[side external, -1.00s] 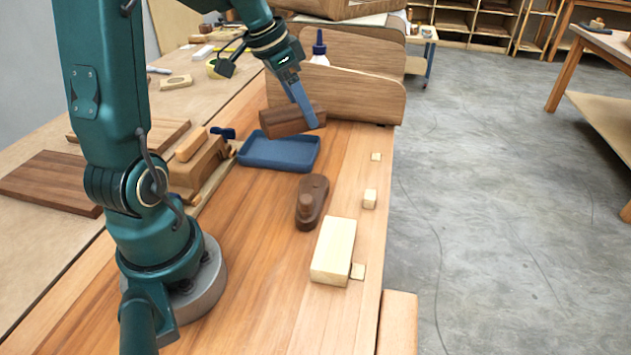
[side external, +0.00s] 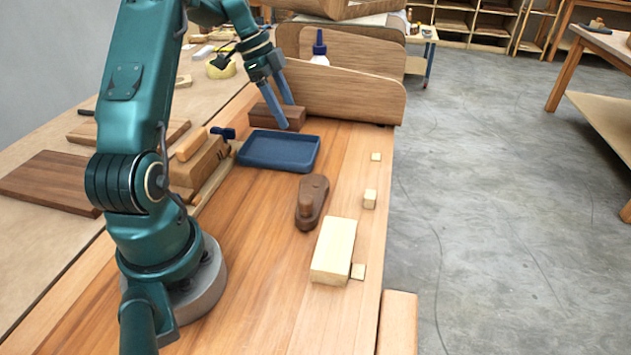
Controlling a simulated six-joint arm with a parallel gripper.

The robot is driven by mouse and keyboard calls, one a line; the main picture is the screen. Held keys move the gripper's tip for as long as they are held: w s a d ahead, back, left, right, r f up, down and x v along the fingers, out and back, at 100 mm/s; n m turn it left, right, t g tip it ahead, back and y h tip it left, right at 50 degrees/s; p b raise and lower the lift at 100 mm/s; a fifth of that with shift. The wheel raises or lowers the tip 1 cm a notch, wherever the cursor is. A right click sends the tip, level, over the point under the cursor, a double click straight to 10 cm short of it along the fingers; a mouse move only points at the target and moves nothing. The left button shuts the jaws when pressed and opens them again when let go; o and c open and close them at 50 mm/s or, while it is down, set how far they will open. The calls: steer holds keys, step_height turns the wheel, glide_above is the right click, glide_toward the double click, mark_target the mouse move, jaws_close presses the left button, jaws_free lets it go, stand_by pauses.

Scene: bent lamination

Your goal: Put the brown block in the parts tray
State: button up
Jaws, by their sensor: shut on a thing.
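The brown block (side external: 261,117) is a dark wooden bar in my gripper (side external: 285,116), just behind the far rim of the tray. My gripper is shut on it, with one finger across its near face and the other largely behind it. I cannot tell whether the block touches the bench or hangs slightly above it. The blue parts tray (side external: 279,153) lies on the bench nearer the camera, and it is empty.
Bent wooden panels (side external: 340,92) and a glue bottle (side external: 319,50) stand behind the block. A dark wooden tool (side external: 312,202), a pale block (side external: 333,250) and small cubes (side external: 370,199) lie nearer.

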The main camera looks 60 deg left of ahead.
step_height(320, 180, down, 8)
steer(key=shift+r, duration=0.15)
stand_by(0.4)
steer(key=o, duration=1.5)
